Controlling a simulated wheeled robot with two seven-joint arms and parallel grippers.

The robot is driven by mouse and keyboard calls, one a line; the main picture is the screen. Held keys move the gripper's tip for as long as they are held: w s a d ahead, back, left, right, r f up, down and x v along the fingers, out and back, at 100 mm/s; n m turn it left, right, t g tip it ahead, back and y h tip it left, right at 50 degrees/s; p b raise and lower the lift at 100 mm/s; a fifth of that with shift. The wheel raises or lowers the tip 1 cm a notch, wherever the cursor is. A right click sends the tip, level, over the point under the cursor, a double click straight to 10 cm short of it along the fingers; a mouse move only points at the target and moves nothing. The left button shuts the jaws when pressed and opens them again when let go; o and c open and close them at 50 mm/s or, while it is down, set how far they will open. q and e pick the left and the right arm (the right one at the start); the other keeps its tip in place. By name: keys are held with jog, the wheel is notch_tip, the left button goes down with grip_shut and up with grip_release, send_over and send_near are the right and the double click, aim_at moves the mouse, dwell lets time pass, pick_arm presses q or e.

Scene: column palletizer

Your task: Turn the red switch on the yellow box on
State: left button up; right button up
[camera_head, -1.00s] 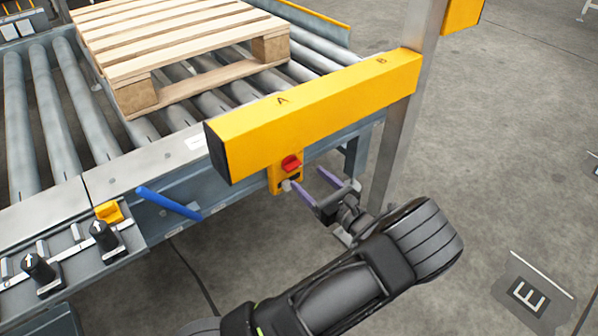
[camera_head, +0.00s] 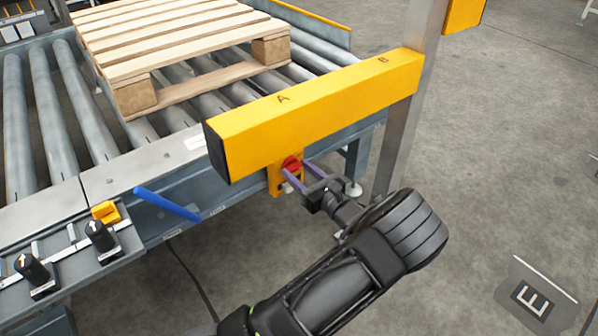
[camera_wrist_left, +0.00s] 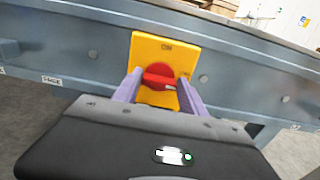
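The yellow box (camera_head: 276,181) is mounted on the conveyor's side frame, below the yellow beam. It carries a red switch (camera_head: 291,163), partly behind a finger in the head view. In the left wrist view the red switch (camera_wrist_left: 158,76) sits in the middle of the yellow box (camera_wrist_left: 150,50), below an "ON" label, with its handle lying roughly crosswise. My left gripper (camera_head: 298,170) is open, with its purple fingers on either side of the switch. My right gripper is out of view.
The yellow beam (camera_head: 320,112) marked A and B juts just above the box, joined to a metal post (camera_head: 402,130) on the right. A blue lever (camera_head: 168,204) sticks out to the left. A wooden pallet (camera_head: 175,45) rests on the rollers. Open floor lies right.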

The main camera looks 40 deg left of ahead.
pick_arm(q)
jog(key=c, duration=0.8)
jog(key=shift+n, duration=0.4)
jog(key=n+p, duration=0.1)
jog(key=n, duration=0.1)
jog(key=shift+s+n, duration=0.1)
jog(key=shift+n, duration=0.2)
jog(key=n, duration=0.3)
jog(key=shift+n, duration=0.3)
jog(key=n, duration=0.5)
jog(key=shift+s+f, duration=0.1)
jog(key=shift+f, duration=0.15)
jog(key=n+b, duration=0.1)
jog(key=n, duration=0.5)
